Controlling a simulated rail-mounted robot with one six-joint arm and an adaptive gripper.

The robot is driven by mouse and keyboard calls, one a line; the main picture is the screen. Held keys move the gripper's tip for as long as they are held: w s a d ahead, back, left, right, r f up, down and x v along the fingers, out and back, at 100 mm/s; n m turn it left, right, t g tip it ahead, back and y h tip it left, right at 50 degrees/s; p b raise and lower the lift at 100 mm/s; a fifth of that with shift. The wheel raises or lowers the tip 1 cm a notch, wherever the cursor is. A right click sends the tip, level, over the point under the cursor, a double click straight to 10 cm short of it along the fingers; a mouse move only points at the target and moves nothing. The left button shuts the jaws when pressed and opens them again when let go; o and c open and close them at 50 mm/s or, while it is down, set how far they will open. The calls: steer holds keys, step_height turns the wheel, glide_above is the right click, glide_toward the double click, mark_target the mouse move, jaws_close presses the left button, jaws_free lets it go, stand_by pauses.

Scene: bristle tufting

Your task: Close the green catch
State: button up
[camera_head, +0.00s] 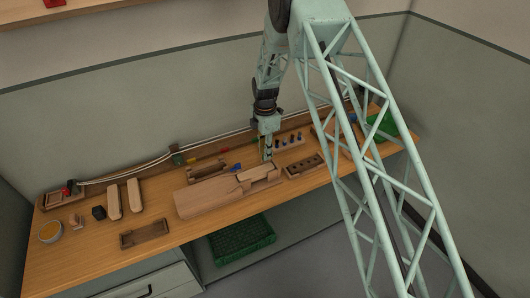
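My gripper (267,155) points down over the right part of the workbench, at the back end of a wooden block fixture (218,196). Its fingers look close to the fixture's raised right end; I cannot tell whether they touch it. The fingers are too small to show whether they are open or shut. I cannot make out a green catch for certain.
A green crate (243,239) is below; green tray (383,125) at right. My lattice arm link hides part of the right side.

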steer(key=shift+c, duration=0.3)
jaws_close()
